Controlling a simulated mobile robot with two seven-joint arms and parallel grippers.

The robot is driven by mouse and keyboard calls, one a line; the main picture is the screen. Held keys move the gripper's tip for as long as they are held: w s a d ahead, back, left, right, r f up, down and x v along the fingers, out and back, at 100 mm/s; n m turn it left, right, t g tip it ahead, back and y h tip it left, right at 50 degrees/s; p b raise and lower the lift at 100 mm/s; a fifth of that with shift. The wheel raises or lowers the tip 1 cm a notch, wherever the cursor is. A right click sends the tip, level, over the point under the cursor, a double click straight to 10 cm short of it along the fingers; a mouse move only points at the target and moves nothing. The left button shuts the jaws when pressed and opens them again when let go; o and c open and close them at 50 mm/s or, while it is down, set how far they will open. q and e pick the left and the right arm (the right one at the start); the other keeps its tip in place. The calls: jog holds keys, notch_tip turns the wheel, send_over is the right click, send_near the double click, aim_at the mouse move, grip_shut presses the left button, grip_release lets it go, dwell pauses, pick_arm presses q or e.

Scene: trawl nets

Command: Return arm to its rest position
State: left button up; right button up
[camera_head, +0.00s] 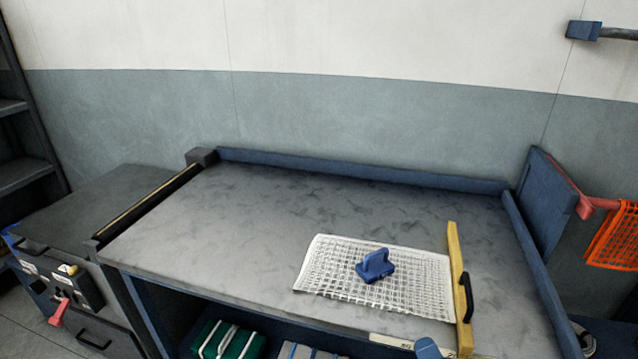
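Of my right gripper (582,338), only a small grey and dark part seems to show at the lower right, beyond the bench's right edge. Its fingertips cannot be made out, so I cannot tell whether it is open or shut. It is apart from the net. My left gripper and arm are not in view. A white net panel (325,273) lies flat on the grey bench (250,225). A blue block with an upright grip (375,266) stands on the net. A yellow bar (455,250) with a black handle lies along the net's right edge.
Blue rims (360,170) edge the bench at the back and right. An orange net (615,238) hangs from a red arm at the right. A green case (228,341) sits under the bench. A dark cabinet (110,205) stands left. The bench's left half is clear.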

jog(key=s+d+f+n+g+h, duration=0.1)
jog(key=s+d+f+n+g, duration=0.2)
jog(key=s+f+n, duration=0.3)
jog(key=s+d+f+n+g+h, duration=0.2)
jog(key=s+f+n, duration=0.4)
jog(key=s, duration=0.3)
jog(key=d+n+g, duration=0.1)
jog(key=d, duration=0.1)
jog(key=shift+s+d+f, duration=0.25)
jog(key=shift+s+d, duration=0.05)
